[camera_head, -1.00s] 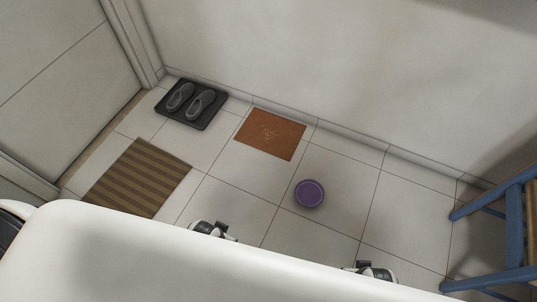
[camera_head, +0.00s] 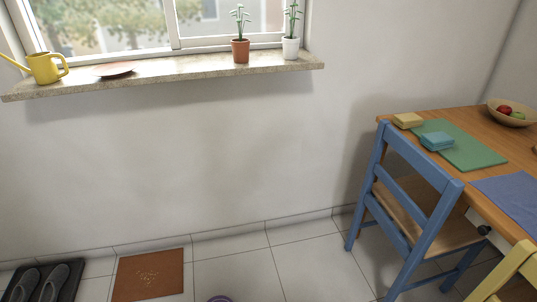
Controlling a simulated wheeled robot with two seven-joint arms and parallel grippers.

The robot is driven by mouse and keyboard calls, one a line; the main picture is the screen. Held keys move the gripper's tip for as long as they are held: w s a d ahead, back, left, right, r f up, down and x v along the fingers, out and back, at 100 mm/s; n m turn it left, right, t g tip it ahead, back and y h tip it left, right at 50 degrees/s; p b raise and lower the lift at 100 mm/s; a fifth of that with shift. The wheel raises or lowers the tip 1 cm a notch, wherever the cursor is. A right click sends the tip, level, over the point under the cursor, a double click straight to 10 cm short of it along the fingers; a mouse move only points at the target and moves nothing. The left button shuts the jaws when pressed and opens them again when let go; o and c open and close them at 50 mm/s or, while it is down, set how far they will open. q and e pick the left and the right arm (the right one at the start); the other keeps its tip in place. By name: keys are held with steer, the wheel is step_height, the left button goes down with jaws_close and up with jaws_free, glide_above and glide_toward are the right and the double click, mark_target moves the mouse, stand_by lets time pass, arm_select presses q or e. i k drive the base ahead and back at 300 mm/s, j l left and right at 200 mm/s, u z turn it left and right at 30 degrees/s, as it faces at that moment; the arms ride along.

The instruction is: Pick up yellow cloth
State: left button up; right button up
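Neither of my grippers shows in the head view now, and nothing of mine is near the yellow cloth.
A blue chair (camera_head: 415,200) stands at the table's left side, below the yellow cloth. A bowl of fruit (camera_head: 512,113) and a blue placemat (camera_head: 510,198) are also on the table. A yellow chair (camera_head: 510,268) is at bottom right. A brown mat (camera_head: 148,275) and a shoe tray (camera_head: 70,288) lie on the floor.

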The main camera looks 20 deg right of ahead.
mark_target(405, 121)
steer(key=z, duration=1.7)
